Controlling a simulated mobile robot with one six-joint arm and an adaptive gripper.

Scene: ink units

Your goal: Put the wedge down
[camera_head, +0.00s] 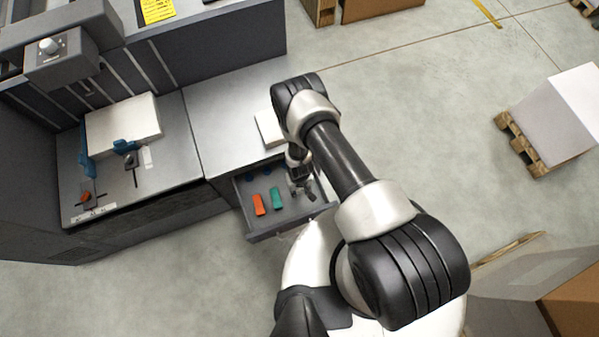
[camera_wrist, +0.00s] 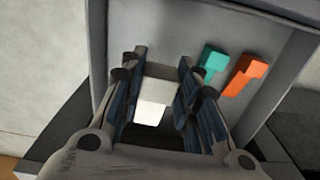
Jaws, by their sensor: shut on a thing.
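A pale grey-white wedge (camera_wrist: 154,100) sits between the two fingers of my gripper (camera_wrist: 158,90) in the wrist view. The fingers are shut on its sides. In the head view my gripper (camera_head: 301,187) is at the right part of an open grey drawer (camera_head: 268,222), and the wedge cannot be made out there. Whether the wedge touches the drawer floor cannot be told. A teal piece (camera_head: 276,200) and an orange piece (camera_head: 258,204) lie side by side in the drawer, left of my gripper. In the wrist view they lie to the right of it.
The drawer opens from a grey bench (camera_head: 220,120). On the bench, a white block (camera_head: 270,128) stands behind the drawer, and a paper stack (camera_head: 122,125) lies further left. Small dark round things (camera_head: 251,178) lie at the drawer's back. A loaded pallet (camera_head: 530,145) stands far right.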

